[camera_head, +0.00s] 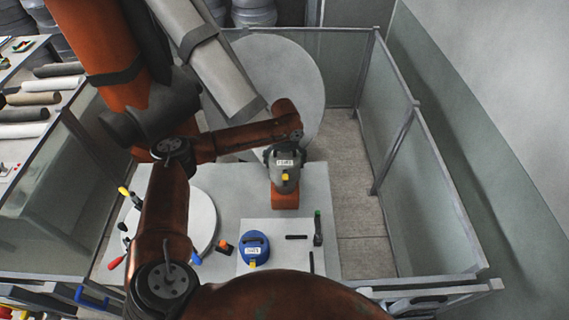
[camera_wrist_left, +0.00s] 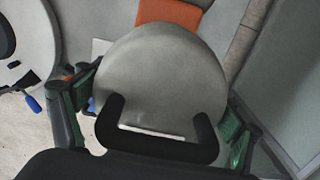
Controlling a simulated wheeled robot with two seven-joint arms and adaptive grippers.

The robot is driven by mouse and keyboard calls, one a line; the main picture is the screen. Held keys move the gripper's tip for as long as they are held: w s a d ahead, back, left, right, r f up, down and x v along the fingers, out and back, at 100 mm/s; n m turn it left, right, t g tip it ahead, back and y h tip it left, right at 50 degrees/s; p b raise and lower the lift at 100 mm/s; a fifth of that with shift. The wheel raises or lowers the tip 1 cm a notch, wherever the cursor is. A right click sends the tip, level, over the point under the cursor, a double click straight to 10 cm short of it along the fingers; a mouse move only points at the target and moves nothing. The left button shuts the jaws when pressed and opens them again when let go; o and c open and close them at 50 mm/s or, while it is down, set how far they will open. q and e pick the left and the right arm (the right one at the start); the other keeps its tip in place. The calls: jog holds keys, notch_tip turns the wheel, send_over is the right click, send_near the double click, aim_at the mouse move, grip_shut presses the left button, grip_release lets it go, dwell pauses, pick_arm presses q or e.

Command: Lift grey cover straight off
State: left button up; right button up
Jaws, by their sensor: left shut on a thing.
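The grey cover (camera_head: 284,160), rounded with a white label and a yellow spot, is at the end of my left arm in the head view. It appears above an orange block (camera_head: 285,199) on the light table; I cannot tell whether they touch. In the left wrist view the grey cover (camera_wrist_left: 165,75) fills the middle, with the orange block (camera_wrist_left: 168,13) beyond it. My left gripper (camera_wrist_left: 158,108) is shut on the cover, its fingers at either side. A black U-shaped part lies across the cover's near side. My right gripper is not in view.
On the table, a blue cover (camera_head: 254,246) sits on a pale sheet, with dark bars and a green-ended tool (camera_head: 318,228) beside it. A round white disc (camera_head: 203,218) lies left. Glass-like panels (camera_head: 428,170) fence the right side. A large disc (camera_head: 292,75) stands behind.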

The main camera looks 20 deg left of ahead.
aim_at(285, 156)
pick_arm(q)
jog(key=shift+r+p, duration=0.6)
jog(key=shift+r, duration=0.3)
jog(key=shift+r+p, duration=0.5)
jog(key=shift+r, duration=0.45)
